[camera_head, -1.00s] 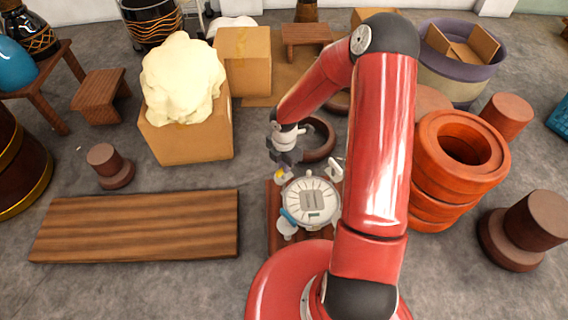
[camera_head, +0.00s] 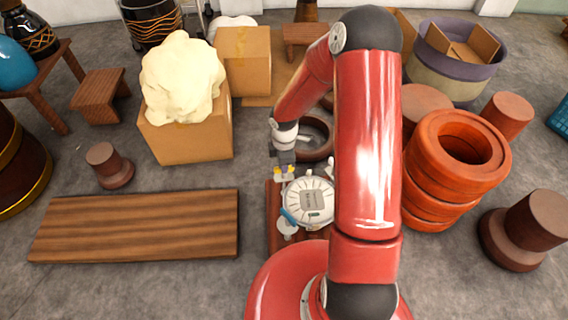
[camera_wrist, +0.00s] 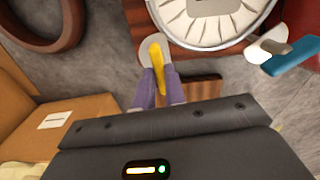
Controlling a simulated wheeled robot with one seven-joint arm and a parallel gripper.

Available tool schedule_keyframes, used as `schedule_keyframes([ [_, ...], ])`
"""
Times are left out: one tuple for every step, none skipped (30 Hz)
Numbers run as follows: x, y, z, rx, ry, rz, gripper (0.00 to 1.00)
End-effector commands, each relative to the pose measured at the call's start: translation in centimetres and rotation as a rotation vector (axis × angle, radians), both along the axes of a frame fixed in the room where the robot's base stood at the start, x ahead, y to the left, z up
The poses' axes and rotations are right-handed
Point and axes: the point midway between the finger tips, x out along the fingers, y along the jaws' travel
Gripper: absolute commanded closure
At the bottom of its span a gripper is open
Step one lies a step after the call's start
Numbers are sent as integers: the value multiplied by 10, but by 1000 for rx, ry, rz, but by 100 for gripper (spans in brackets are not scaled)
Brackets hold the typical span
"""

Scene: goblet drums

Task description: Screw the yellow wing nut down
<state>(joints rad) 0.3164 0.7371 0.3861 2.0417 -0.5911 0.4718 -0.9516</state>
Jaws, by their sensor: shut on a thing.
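The yellow wing nut (camera_wrist: 157,62) sits on a pale lug at the rim of the goblet drum (camera_wrist: 210,22) in the wrist view. My gripper (camera_wrist: 159,74) has its two purple fingers closed on the wing nut, one on each side. In the head view, my gripper (camera_head: 284,166) points down at the far left rim of the drum (camera_head: 310,205). Yellow bits of the wing nut (camera_head: 289,169) show by the fingers. The threads under the nut are hidden, so I cannot tell how far down it sits.
A blue wing-shaped part (camera_wrist: 292,55) is at another spot on the drum's rim. The drum rests on a brown wooden stand (camera_head: 274,215). A brown ring (camera_head: 315,138) lies behind my gripper. Orange stacked rings (camera_head: 455,165) stand right, a wooden board (camera_head: 135,225) left.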

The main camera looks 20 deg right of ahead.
Motion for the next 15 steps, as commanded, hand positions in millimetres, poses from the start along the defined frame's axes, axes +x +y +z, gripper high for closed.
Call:
schedule_keyframes([
  [0, 0, 0, -1, -2, -45, 100],
  [0, 1, 0, -1, -2, -72, 100],
  [0, 0, -1, 0, -1, -111, 100],
  [0, 0, -1, -1, -1, -140, 100],
  [0, 0, -1, -1, -1, -168, 100],
  [0, 1, -1, 0, -1, -206, 100],
  [0, 0, -1, -1, -2, -234, 100],
  [0, 0, -1, -1, -2, -263, 100],
  [1, 0, -1, -1, -2, -301, 100],
  [1, 0, -1, 0, -2, -330, 100],
  [0, 0, -1, 0, -2, -358, 100],
  [0, 0, -1, -1, -2, -395, 100],
  [0, 0, -1, 0, -1, -425, 100],
  [0, 0, -1, 0, -1, -453, 100],
  [0, 0, -1, 0, -1, -491, 100],
])
